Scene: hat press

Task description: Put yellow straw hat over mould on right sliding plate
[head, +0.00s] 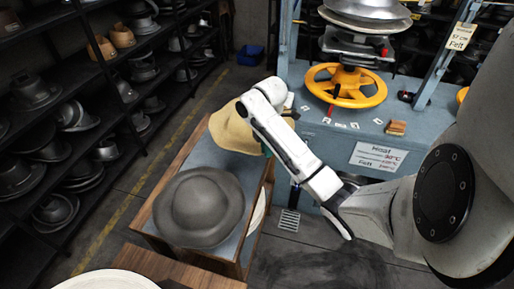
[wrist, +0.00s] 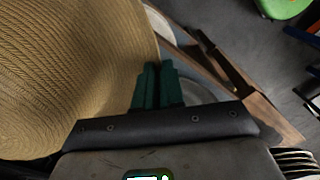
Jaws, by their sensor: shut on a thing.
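The yellow straw hat (head: 232,130) is up over the far end of a wooden-framed cart in the head view, partly behind my white arm. In the wrist view the woven straw of the hat (wrist: 70,65) fills the left side. My gripper (wrist: 157,82) has green fingers close together at the hat's brim edge, shut on it. In the head view the fingers are mostly hidden by the arm.
A dark grey hat (head: 200,206) lies on the cart (head: 160,245). A blue press with a yellow handwheel (head: 345,85) stands behind, with a sign (head: 378,157) on its front. Black shelves (head: 75,75) line the left. Open floor (head: 115,195) lies between shelves and cart.

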